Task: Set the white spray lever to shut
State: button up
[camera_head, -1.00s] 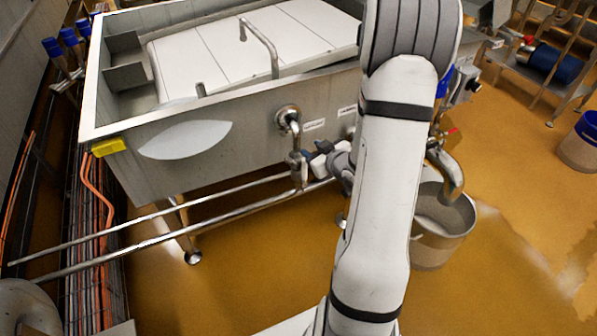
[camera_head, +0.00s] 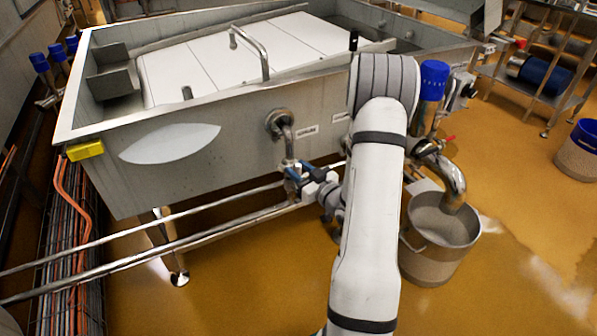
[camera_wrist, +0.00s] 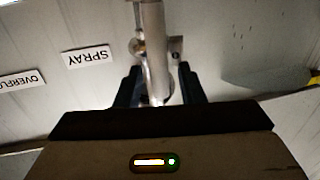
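The spray pipe (camera_head: 288,135) comes out of the vat's front wall and bends down to a valve beside my gripper (camera_head: 300,172). The fingers stand apart on either side of the pipe, with a gap on each side visible. I cannot make out the white lever clearly; the fingers and gripper body cover the valve area in both views.
The steel vat (camera_head: 240,165) stands behind my gripper, with long horizontal pipes (camera_head: 150,245) running left below it. A bucket (camera_head: 440,245) stands under a wide outlet pipe (camera_head: 452,180) at right. An OVERFLOW label (camera_wrist: 20,82) is left of SPRAY. The floor in front is open.

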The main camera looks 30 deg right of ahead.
jog(key=shift+w, duration=0.3)
grip_shut()
dwell(0.3)
